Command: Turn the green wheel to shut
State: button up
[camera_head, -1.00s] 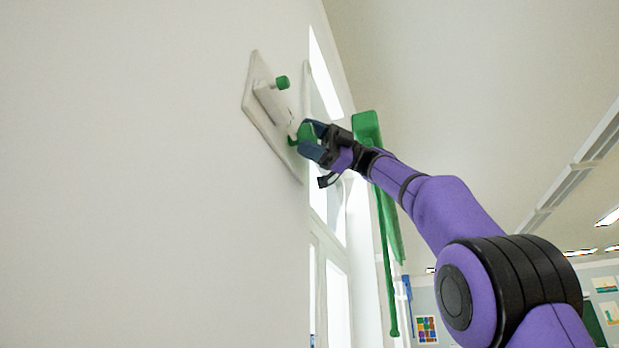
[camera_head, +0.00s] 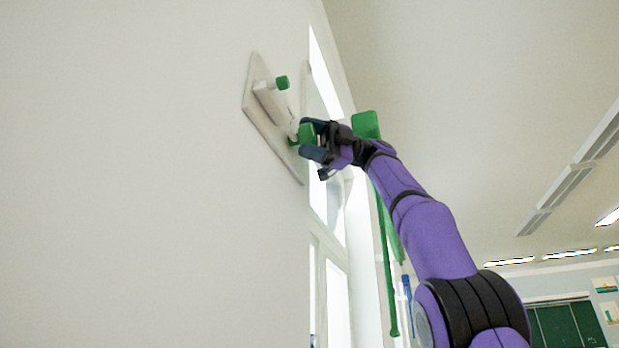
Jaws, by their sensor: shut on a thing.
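The green wheel (camera_head: 306,134) sticks out from a pale plate (camera_head: 253,98) on the white wall, near the plate's lower right part. My gripper (camera_head: 310,140) is shut on the green wheel, with its dark fingers on the wheel's right side. The fingers and wrist hide part of the wheel. A smaller green knob (camera_head: 282,83) on a pale fitting (camera_head: 268,97) sits higher on the same plate, apart from my gripper.
A bright window (camera_head: 338,290) lies just right of the wall's edge. A green curtain-like thing (camera_head: 388,260) hangs behind my arm. A green board (camera_head: 566,325) shows far off at the lower right. Open room lies right of my arm.

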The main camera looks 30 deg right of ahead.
jog(key=shift+f, duration=0.1)
dwell(0.3)
jog(key=o, duration=0.9)
jog(key=shift+d, duration=0.1)
